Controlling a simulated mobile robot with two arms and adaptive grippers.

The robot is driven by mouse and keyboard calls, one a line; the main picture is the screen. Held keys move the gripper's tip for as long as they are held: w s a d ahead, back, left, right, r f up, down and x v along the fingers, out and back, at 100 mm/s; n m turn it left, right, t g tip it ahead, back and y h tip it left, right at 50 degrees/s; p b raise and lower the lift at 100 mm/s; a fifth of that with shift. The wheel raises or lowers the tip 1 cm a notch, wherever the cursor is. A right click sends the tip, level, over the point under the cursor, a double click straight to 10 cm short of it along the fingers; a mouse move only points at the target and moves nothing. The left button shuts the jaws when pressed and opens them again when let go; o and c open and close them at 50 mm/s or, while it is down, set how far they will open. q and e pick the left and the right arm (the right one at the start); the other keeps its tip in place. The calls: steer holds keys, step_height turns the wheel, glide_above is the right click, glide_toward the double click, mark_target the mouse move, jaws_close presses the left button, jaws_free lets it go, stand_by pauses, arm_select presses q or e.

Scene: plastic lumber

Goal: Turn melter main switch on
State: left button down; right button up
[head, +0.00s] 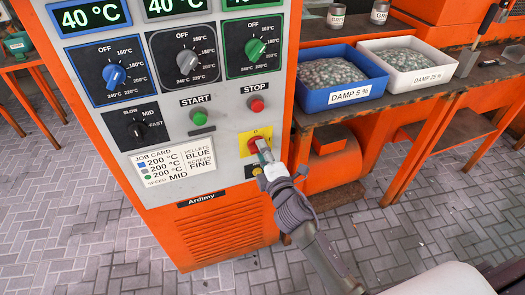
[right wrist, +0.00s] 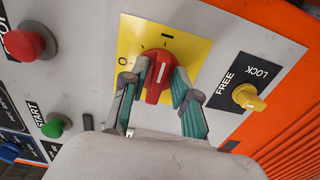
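The red rotary switch (head: 255,143) sits on a yellow plate (head: 244,147) low on the right of the machine's grey panel. In the right wrist view the red switch (right wrist: 160,80) is near the middle, its long handle lined up roughly toward the "I" mark, with "O" to the left on the yellow plate (right wrist: 190,48). My right gripper (head: 265,152) is at the switch. In the wrist view its two fingers (right wrist: 159,84) lie on either side of the handle and appear to touch it. My left gripper is not in view.
A yellow LOCK/FREE knob (right wrist: 248,97) is beside the plate. A red STOP button (head: 257,105) and a green START button (head: 200,118) sit nearby, with temperature dials above. A blue bin (head: 335,95) and a white bin (head: 440,83) of pellets stand on the bench to the right.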

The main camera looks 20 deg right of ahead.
steer(key=shift+o, duration=0.2)
steer(key=s, duration=1.2)
steer(key=shift+d, duration=0.2)
steer(key=s+f+m+g+p, duration=0.1)
steer(key=s+f+m+g, duration=0.15)
steer(key=f, duration=0.75)
steer(key=s+f+m+g+p, duration=0.1)
steer(key=s+f+m+g, duration=0.2)
steer(key=f, duration=0.7)
steer(key=s+f+m+g+p, duration=0.1)
steer(key=s+f+m+g, duration=0.2)
steer(key=f, duration=0.7)
steer(key=s+d+f+m+g+p, duration=0.1)
steer(key=s+f, duration=0.4)
steer(key=s, duration=0.5)
steer(key=s+d+f+m+g+p, duration=0.1)
steer(key=s+f+m+g, duration=0.3)
steer(key=s, duration=0.6)
steer(key=s+d+f+m+g+p, duration=0.1)
steer(key=s+d+f+m+g, duration=0.1)
steer(key=s+f, duration=0.5)
steer(key=s+d+g, duration=0.1)
steer(key=s, duration=0.2)
steer(key=shift+d+h, duration=0.25)
steer(key=shift+h, duration=0.05)
